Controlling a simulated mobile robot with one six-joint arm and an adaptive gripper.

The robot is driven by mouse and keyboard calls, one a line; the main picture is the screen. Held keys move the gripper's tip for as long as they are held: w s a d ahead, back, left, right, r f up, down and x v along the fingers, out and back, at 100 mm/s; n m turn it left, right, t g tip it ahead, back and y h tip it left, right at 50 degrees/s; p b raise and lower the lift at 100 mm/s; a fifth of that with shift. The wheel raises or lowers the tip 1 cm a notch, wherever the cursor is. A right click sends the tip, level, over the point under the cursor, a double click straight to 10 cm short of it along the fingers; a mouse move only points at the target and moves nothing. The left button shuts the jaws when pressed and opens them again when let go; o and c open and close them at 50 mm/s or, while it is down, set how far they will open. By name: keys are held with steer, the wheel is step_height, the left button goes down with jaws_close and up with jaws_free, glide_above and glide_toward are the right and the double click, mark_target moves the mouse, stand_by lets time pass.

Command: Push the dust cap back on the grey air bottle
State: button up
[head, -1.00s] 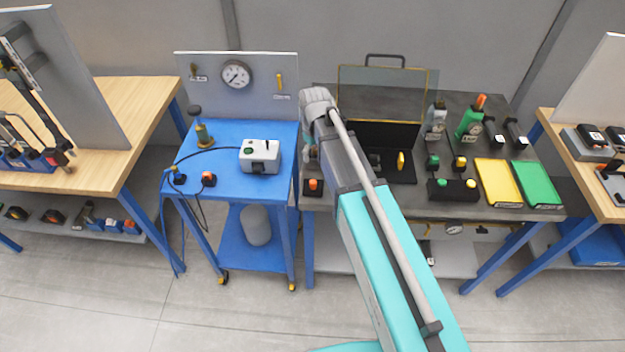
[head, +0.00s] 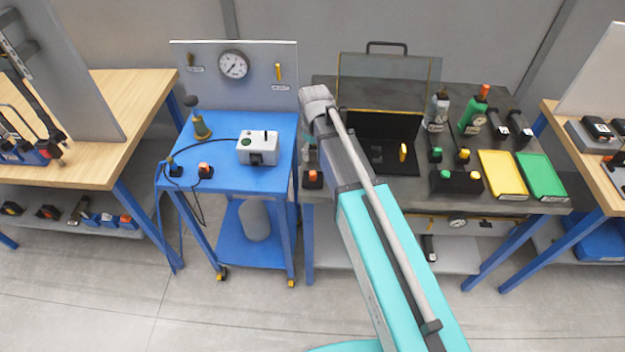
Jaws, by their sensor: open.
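The grey air bottle (head: 437,111) stands upright towards the back of the dark bench, left of a green bottle (head: 474,113) with an orange top. The grey bottle's neck looks bare of any orange cap, but it is too small to be sure. I cannot pick out a loose dust cap; a small orange piece (head: 313,175) sits on a dark block at the bench's left front, and I cannot tell what it is. My arm reaches up the middle of the head view. My gripper is hidden behind my wrist, left of the grey bottle.
The bench (head: 470,201) also holds an open black case (head: 352,125), a yellow tray (head: 502,175), a green tray (head: 542,177) and a dark button box (head: 455,184). A blue cart (head: 225,180) with a gauge panel stands left. Wooden benches stand at both sides.

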mark_target(313, 173)
steer(key=shift+f+b, duration=2.15)
steer(key=shift+f, duration=0.35)
steer(key=shift+f, duration=0.1)
steer(key=shift+s+a+f+b, duration=0.1)
steer(key=shift+f+b, duration=1.15)
steer(key=shift+b, duration=0.05)
steer(key=shift+a+f+b, duration=0.1)
steer(key=shift+f+b, duration=1.15)
steer(key=shift+b, duration=0.05)
steer(key=c, duration=0.9)
